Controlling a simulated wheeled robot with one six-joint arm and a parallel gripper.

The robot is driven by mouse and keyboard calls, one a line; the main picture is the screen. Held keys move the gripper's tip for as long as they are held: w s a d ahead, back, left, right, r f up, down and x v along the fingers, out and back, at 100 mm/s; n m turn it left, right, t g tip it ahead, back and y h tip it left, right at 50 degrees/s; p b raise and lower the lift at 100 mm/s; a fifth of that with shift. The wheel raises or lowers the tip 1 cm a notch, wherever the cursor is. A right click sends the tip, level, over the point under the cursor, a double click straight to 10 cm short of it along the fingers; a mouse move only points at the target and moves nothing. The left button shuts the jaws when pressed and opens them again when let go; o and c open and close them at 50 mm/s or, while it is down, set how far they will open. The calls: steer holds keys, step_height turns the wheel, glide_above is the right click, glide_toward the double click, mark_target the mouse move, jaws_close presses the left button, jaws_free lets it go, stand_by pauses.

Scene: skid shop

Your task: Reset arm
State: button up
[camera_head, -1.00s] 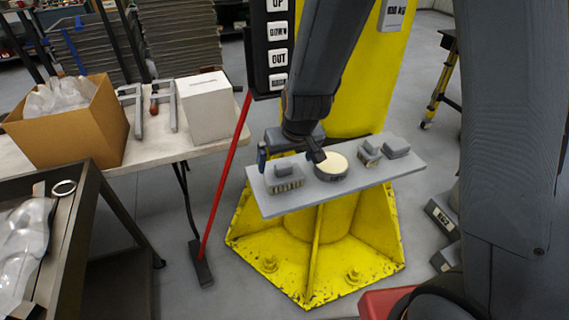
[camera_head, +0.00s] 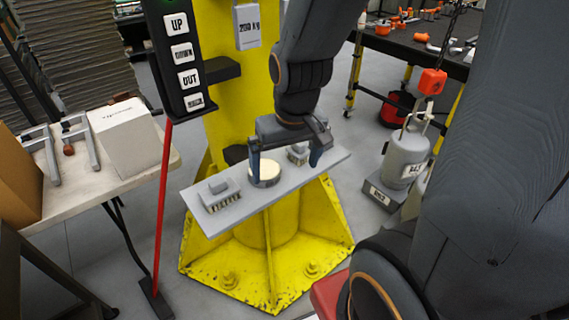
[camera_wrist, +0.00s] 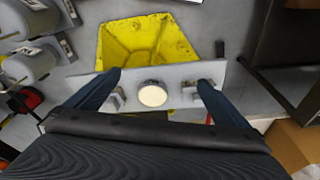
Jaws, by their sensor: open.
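My gripper (camera_head: 285,168) is open and empty in the head view, pointing down over a grey shelf plate (camera_head: 238,215) on the yellow column base. Its two dark blue fingers also show in the wrist view (camera_wrist: 160,90), spread wide apart. Between them appears a round cream-topped button (camera_head: 264,173), which also shows in the wrist view (camera_wrist: 152,95). A grey labelled block (camera_head: 220,194) sits on the plate to the left, and another small block (camera_head: 298,153) is partly hidden behind the right finger. I cannot tell whether the fingers touch the plate.
A control panel (camera_head: 180,60) with UP, DOWN and OUT labels hangs left of the yellow column (camera_head: 240,100). A white box (camera_head: 125,138) and clamps stand on the left table.

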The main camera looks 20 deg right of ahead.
stand_by(0.4)
step_height(320, 180, down, 9)
steer(key=g+b, duration=0.1)
steer(key=b, duration=0.6)
steer(key=shift+b, duration=0.35)
steer(key=shift+w+r, duration=0.1)
steer(key=shift+r, duration=0.05)
